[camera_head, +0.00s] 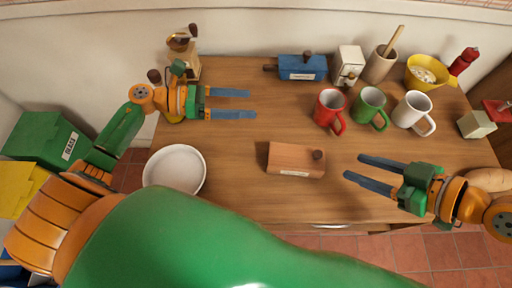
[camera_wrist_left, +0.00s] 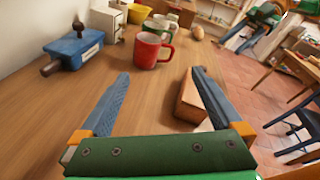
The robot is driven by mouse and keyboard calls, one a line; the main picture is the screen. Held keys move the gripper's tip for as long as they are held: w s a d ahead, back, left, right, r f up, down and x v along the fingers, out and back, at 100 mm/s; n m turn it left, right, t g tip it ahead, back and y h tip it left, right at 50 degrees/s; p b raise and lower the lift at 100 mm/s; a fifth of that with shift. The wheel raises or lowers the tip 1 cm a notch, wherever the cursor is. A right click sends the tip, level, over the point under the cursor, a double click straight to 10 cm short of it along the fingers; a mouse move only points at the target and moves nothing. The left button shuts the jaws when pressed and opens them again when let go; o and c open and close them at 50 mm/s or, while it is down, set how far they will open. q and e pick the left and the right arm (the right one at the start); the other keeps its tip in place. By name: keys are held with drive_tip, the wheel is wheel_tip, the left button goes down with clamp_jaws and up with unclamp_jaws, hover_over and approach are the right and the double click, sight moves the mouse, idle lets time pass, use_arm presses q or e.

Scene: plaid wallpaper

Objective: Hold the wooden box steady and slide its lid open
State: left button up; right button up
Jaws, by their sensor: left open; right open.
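The wooden box (camera_head: 296,160) lies on the table's front middle, with a dark round knob near its right end and a pale label on its front. It shows partly behind a finger in the left wrist view (camera_wrist_left: 188,101). My left gripper (camera_head: 232,103) is open and empty, left of the box and farther back. Its two fingers also show in the left wrist view (camera_wrist_left: 158,92). My right gripper (camera_head: 367,169) is open and empty, a short way right of the box, with its fingers pointing left toward it. I cannot make out the lid's edge.
A blue box (camera_head: 303,68) with a dark handle stands at the back. A red mug (camera_head: 328,110), green mug (camera_head: 369,105) and white mug (camera_head: 411,111) stand behind and right of the wooden box. The table between plate and box is clear.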

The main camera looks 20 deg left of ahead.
sight(281, 159)
use_arm(q)
drive_tip(key=s+d+f+m+g, duration=0.3)
drive_tip(key=s+d+f+m, duration=0.1)
drive_tip(key=s+d+f, duration=0.1)
drive_tip(key=shift+s+d+f+m+g, duration=0.2)
drive_tip(key=shift+s+f+m+g, duration=0.05)
drive_tip(key=shift+f+m+g, duration=0.15)
drive_tip(key=f+m, duration=0.1)
drive_tip(key=s+d+f, duration=0.1)
drive_tip(key=shift+s+f+m+y, duration=0.1)
drive_tip(key=shift+f+m+y, duration=0.3)
drive_tip(key=x, duration=0.7)
drive_tip(key=shift+f, duration=0.1)
drive_tip(key=c, duration=1.4)
drive_tip(key=shift+o, duration=0.2)
